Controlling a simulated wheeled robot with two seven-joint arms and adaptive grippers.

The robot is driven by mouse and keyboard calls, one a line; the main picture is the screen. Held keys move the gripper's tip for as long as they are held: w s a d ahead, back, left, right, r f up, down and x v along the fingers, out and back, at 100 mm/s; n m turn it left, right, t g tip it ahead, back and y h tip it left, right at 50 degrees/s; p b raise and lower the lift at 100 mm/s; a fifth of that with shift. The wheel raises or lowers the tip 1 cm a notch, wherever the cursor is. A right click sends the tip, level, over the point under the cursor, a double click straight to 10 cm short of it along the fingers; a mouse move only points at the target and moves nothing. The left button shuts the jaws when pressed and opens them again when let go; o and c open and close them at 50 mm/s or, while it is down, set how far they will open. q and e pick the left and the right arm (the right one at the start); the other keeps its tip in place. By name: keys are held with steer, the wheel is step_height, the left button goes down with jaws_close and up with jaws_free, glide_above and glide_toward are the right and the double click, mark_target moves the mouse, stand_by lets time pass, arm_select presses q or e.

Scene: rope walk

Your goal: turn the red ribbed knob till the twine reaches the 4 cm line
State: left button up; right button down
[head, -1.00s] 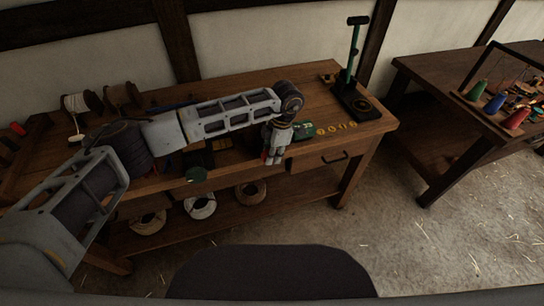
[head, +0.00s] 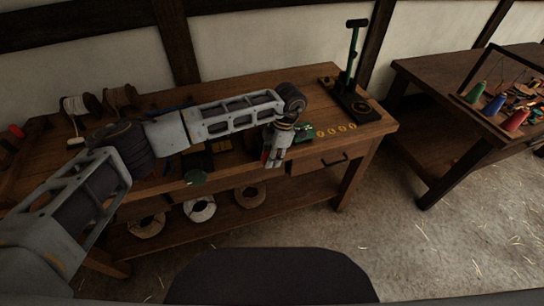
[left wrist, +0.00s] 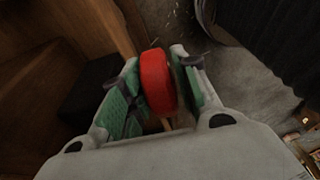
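The red knob (left wrist: 157,82) shows in the left wrist view, between the two green-padded fingers of my left gripper (left wrist: 160,88). Both fingers lie close against its sides, and the gripper looks shut on it. In the head view my left gripper (head: 275,160) points down at the front edge of the workbench (head: 235,88), with a bit of the red knob (head: 265,156) beside its fingers. My arm hides part of the bench behind it. I cannot make out the twine or the 4 cm line. My right gripper is not in view.
Several yellow rings (head: 337,130) lie right of the gripper. A green-posted stand (head: 353,75) is at the bench's right end. Spools (head: 75,106) stand at the left. Coils (head: 200,209) lie on the lower shelf. A second table (head: 425,85) stands at right.

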arm_select(q)
steer(key=shift+v, duration=0.9)
steer(key=v, duration=1)
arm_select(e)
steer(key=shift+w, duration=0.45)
